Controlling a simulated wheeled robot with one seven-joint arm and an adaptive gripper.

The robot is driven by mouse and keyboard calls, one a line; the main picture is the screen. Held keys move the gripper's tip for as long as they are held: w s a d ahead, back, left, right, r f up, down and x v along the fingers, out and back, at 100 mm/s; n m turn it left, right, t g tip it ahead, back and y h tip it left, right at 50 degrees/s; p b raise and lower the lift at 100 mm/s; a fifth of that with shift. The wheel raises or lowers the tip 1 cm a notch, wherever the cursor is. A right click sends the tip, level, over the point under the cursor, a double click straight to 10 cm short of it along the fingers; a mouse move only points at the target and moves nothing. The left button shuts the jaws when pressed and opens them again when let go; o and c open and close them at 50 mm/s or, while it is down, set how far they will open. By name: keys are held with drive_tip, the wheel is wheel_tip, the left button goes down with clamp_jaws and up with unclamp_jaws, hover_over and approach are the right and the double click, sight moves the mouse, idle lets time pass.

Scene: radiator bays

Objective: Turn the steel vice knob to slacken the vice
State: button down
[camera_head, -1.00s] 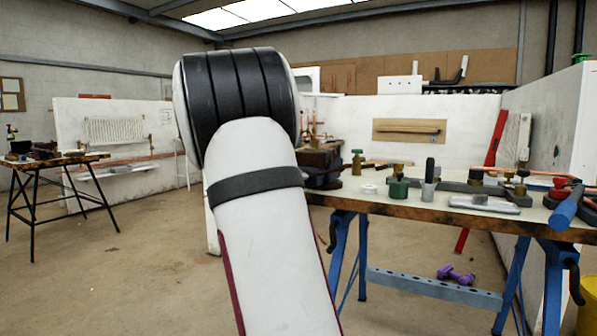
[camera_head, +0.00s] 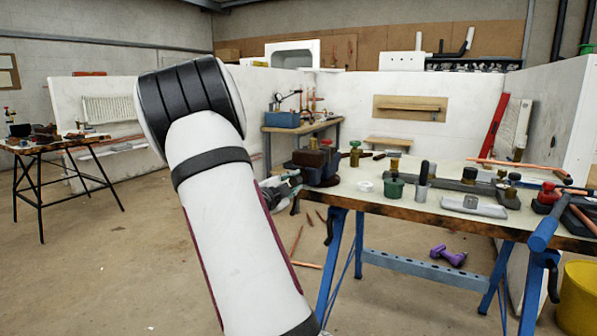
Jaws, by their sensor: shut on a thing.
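The vice (camera_head: 328,168) is a dark block with brownish jaws at the left end of the workbench (camera_head: 385,207). My gripper (camera_head: 291,182) is at the left side of the vice, just off the bench's left edge, partly behind my white arm. It is small in view and shut at the vice's near-left side, where the steel knob sits. The knob itself is hidden by the fingers, and its turn cannot be made out.
Blue trestle legs (camera_head: 336,250) stand below. Open floor lies left.

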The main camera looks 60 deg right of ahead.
drive_tip(key=n+p, duration=0.3)
drive_tip(key=n, duration=0.1)
drive_tip(key=shift+r, duration=0.25)
drive_tip(key=n+p, duration=0.3)
drive_tip(key=shift+n, duration=0.3)
drive_tip(key=n+p, duration=0.2)
drive_tip(key=n, duration=0.2)
drive_tip(key=shift+d, duration=0.1)
drive_tip(key=shift+n+p, duration=0.5)
drive_tip(key=shift+n, duration=0.4)
drive_tip(key=c, duration=1.5)
unclamp_jaws()
drive_tip(key=shift+d+f, duration=0.1)
drive_tip(key=shift+f, duration=0.05)
drive_tip(key=shift+f, duration=0.1)
